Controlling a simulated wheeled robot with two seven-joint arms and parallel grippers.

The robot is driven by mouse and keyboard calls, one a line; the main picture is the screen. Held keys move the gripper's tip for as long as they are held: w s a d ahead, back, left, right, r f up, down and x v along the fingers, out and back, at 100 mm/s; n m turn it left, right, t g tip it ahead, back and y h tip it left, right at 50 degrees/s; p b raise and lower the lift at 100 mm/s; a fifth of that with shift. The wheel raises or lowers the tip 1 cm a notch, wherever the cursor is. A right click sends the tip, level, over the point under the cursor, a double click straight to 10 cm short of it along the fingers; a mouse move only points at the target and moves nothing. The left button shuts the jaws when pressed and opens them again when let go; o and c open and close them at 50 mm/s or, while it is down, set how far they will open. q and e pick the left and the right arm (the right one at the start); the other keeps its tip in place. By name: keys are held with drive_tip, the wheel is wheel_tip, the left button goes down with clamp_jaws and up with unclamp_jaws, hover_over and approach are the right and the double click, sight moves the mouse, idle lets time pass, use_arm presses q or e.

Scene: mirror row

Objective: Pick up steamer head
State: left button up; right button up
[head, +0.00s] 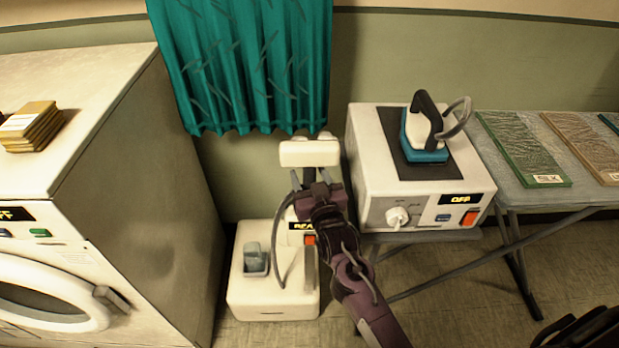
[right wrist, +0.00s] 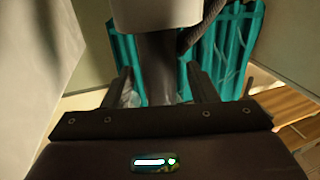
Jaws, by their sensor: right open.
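The steamer head (head: 310,152) is a white block held up in front of the teal curtain, above the white steamer base (head: 262,292). In the right wrist view its white body (right wrist: 155,12) is at the top, with a dark handle (right wrist: 158,70) below it. My right gripper (head: 318,176) is just below the white block. In the right wrist view its two fingers (right wrist: 162,90) stand open on either side of the handle; I cannot tell whether they touch it. A dark hose curves down to the base. My arm hides part of the base. My left gripper is not seen.
A teal curtain (head: 245,60) hangs behind. A white washer (head: 130,185) stands left, with a yellowish stack (head: 33,125) on top. At right, a white box (head: 375,180) reading OFF carries an iron (head: 424,130). Sample boards (head: 525,150) lie on the ironing table farther right.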

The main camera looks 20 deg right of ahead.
drive_tip(key=shift+c, duration=0.3)
clamp_jaws()
drive_tip(key=shift+w, duration=0.1)
wheel_tip(320, 180, up, 20)
drive_tip(key=shift+r+p, duration=0.1)
drive_tip(key=shift+p, duration=0.35)
idle(0.4)
